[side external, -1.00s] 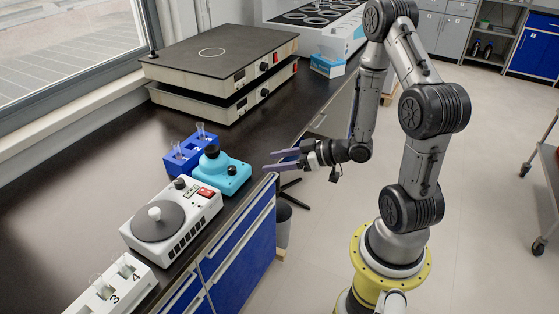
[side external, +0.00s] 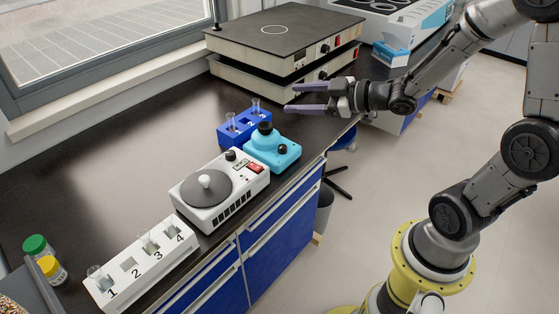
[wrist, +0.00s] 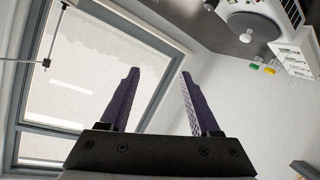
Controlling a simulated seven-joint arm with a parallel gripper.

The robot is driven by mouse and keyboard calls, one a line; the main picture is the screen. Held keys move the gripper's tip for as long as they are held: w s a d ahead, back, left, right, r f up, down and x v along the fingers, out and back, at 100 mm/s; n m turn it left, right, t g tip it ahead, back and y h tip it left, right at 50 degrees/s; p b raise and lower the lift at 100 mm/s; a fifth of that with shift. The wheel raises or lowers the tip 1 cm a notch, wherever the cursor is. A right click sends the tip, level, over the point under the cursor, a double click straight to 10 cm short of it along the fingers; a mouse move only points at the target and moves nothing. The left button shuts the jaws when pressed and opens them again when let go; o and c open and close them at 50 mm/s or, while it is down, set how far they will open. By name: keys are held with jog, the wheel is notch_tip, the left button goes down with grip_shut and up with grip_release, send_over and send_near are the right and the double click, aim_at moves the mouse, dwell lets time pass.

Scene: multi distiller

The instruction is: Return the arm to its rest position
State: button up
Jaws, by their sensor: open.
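My gripper (side external: 308,98) is open and empty in the side external view. It is held in the air above the right part of the dark bench, pointing left. It appears over the area just right of the blue tube rack and in front of the stacked hotplates. In the wrist view my gripper (wrist: 155,105) shows two purple fingers spread apart with nothing between them. Behind the fingers are the window and the wall.
On the bench (side external: 100,170) stand a blue rack (side external: 236,134) with tubes, a turquoise device (side external: 272,155), a white stirrer (side external: 218,190) and a numbered white rack (side external: 140,268). Stacked hotplates (side external: 285,50) stand at the back. Green- and yellow-capped jars (side external: 48,262) are at lower left.

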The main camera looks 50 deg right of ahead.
jog(key=s+a+r+m+h, duration=0.1)
jog(key=s+r+m+h, duration=0.3)
jog(key=s+r, duration=0.45)
jog(key=s+a+f+m+g, duration=0.1)
jog(key=s+f+g, duration=0.2)
jog(key=s, duration=0.4)
jog(key=s+a+f+m+g, duration=0.2)
jog(key=s+f+g, duration=0.1)
jog(key=s+g, duration=0.2)
jog(key=shift+s+g+y, duration=0.3)
jog(key=shift+s+y, duration=0.1)
jog(key=shift+s, duration=0.5)
jog(key=shift+f, duration=0.1)
